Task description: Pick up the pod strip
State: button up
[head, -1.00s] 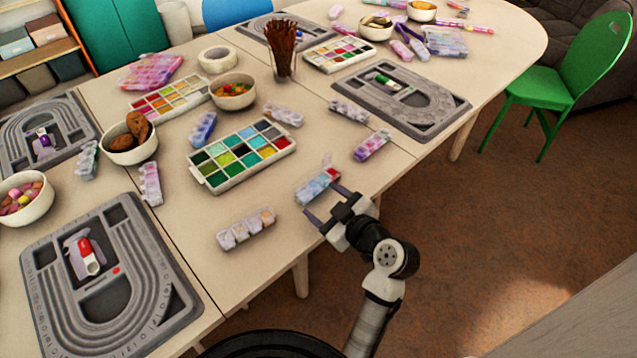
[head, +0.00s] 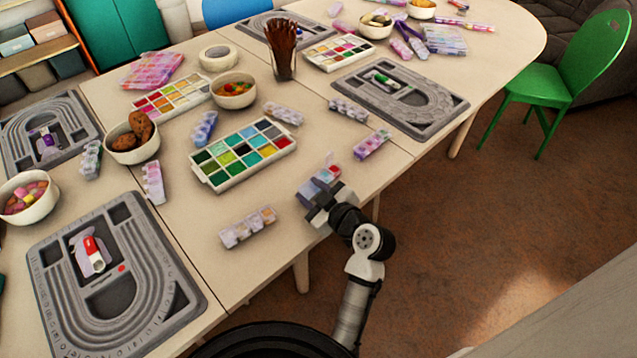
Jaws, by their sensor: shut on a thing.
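The pod strip (head: 327,174), a small clear case with a red and a bluish section, is at the table's front edge. My gripper (head: 318,192) is over its near side and shut on it. The gripper's body hides the strip's near part, and the fingertips are hard to make out. I cannot tell whether the strip is still touching the table.
Another pod strip (head: 248,227) lies to the left of my gripper and one (head: 371,144) to the right. A paint-box-like bead tray (head: 243,153) is behind. A grey bead board (head: 112,275) lies at the left front. A green chair (head: 548,90) stands right.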

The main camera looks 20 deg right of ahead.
jog(key=shift+s+d+f, duration=0.1)
jog(key=shift+f, duration=0.35)
jog(key=shift+c, duration=0.8)
jog(key=shift+r, duration=0.1)
